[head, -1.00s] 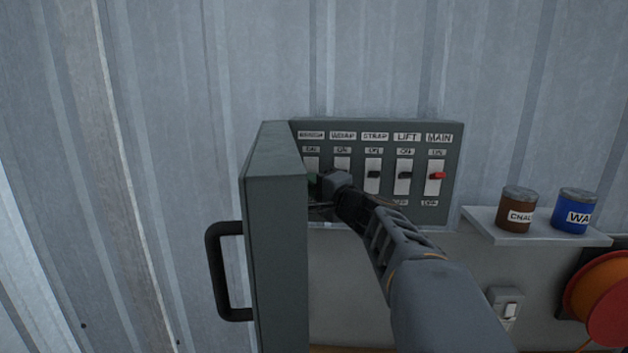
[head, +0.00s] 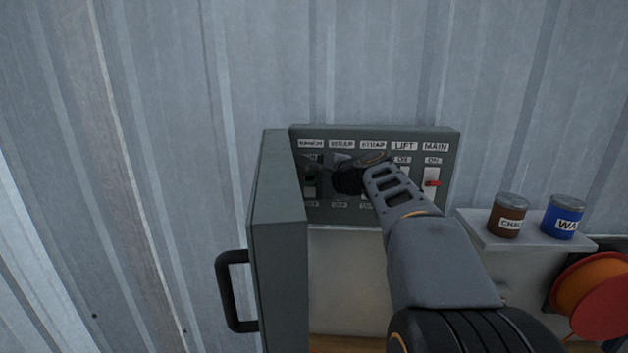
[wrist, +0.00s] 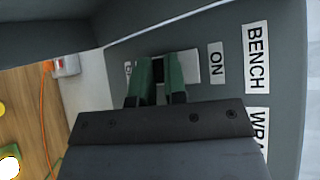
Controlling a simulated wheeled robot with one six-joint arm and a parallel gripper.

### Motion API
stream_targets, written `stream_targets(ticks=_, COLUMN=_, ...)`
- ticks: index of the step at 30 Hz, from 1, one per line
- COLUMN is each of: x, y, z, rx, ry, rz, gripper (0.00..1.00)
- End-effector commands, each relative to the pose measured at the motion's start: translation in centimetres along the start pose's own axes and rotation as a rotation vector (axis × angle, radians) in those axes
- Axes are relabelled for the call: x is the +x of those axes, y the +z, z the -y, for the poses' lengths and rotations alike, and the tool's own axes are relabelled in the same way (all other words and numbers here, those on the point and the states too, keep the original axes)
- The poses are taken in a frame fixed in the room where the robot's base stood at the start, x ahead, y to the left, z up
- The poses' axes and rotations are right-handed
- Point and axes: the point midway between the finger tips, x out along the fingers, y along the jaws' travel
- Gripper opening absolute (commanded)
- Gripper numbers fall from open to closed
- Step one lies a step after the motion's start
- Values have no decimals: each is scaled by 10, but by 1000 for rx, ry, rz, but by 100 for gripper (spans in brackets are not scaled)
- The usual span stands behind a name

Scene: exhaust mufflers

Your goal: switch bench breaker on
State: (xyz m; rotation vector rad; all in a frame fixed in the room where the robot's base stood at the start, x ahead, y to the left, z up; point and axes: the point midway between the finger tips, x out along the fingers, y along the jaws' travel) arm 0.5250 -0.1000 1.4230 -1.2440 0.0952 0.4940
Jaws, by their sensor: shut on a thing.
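The grey breaker panel (head: 452,150) is on the corrugated wall, with a row of labelled breakers. The bench breaker is at its left end; in the wrist view its white plate (wrist: 192,66) lies between the ON label (wrist: 216,62) and a partly hidden OFF label. My gripper (wrist: 160,82), with green fingers, is shut on the dark bench breaker lever (wrist: 158,68). The fingers and jaw body cover most of the lever, so its exact position is hard to tell. In the head view my gripper (head: 314,174) reaches the panel's left end, partly hidden by my wrist.
The cabinet door (head: 278,230) stands open just left of the breaker, its black handle (head: 228,290) facing outward. The main breaker's red lever (head: 432,183) is at the right end. A shelf with a brown can (head: 508,217) and a blue can (head: 563,218) is right. An orange-red reel (head: 592,290) hangs below.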

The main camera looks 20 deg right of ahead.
Motion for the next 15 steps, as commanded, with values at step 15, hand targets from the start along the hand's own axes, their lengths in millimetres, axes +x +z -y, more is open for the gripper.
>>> stream_targets(ticks=15, x=0, y=0, z=0, rx=12, ry=11, rz=2, gripper=14)
